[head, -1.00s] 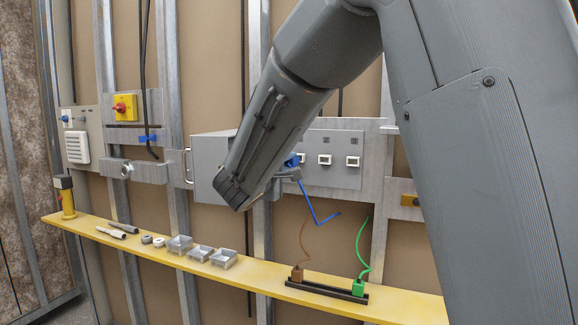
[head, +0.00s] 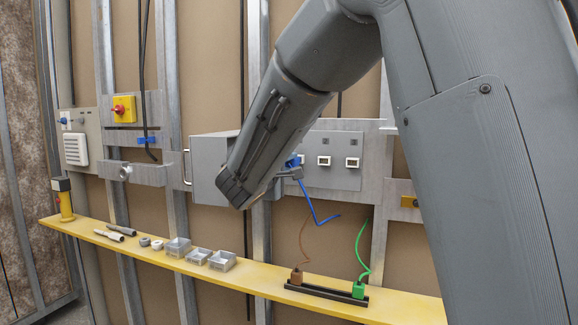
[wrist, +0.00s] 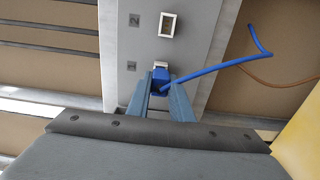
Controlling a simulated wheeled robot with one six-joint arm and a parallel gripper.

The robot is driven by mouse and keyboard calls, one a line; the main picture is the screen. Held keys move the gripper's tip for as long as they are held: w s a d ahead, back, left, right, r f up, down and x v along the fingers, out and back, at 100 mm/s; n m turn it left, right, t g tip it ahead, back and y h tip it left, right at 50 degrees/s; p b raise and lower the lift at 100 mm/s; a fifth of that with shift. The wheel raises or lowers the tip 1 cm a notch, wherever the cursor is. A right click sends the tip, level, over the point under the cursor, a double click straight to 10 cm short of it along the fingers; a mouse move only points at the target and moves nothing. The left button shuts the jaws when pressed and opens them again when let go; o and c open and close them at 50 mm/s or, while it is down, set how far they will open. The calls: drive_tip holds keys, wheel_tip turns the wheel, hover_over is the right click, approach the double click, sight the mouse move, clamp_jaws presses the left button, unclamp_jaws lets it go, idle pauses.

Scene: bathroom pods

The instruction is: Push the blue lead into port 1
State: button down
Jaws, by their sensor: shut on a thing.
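The blue lead's plug (wrist: 160,77) sits between the two fingers of my gripper (wrist: 161,89), which is shut on it. Its blue cord (wrist: 215,68) curves off to the right. The plug is in line with port 1 (wrist: 160,64), whose pale rim shows just beyond it. The plug's front is at or very near the port's mouth; I cannot tell how deep it is. In the head view the blue lead (head: 317,207) hangs from my gripper (head: 289,172) in front of the grey panel (head: 340,142); my arm hides port 1 there.
Port 2 (wrist: 168,25) is empty beyond port 1, and another port (head: 352,162) is at the panel's right. A yellow shelf (head: 150,255) below holds trays (head: 222,261), a brown lead (head: 297,277) and a green lead (head: 358,290) in a black rack (head: 325,293).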

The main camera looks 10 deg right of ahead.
drive_tip(key=shift+w+d+b, duration=0.45)
drive_tip(key=shift+w, duration=0.15)
drive_tip(key=c, duration=1.5)
unclamp_jaws()
drive_tip(key=b+v, duration=0.1)
drive_tip(key=v, duration=0.7)
drive_tip(key=shift+b, duration=0.3)
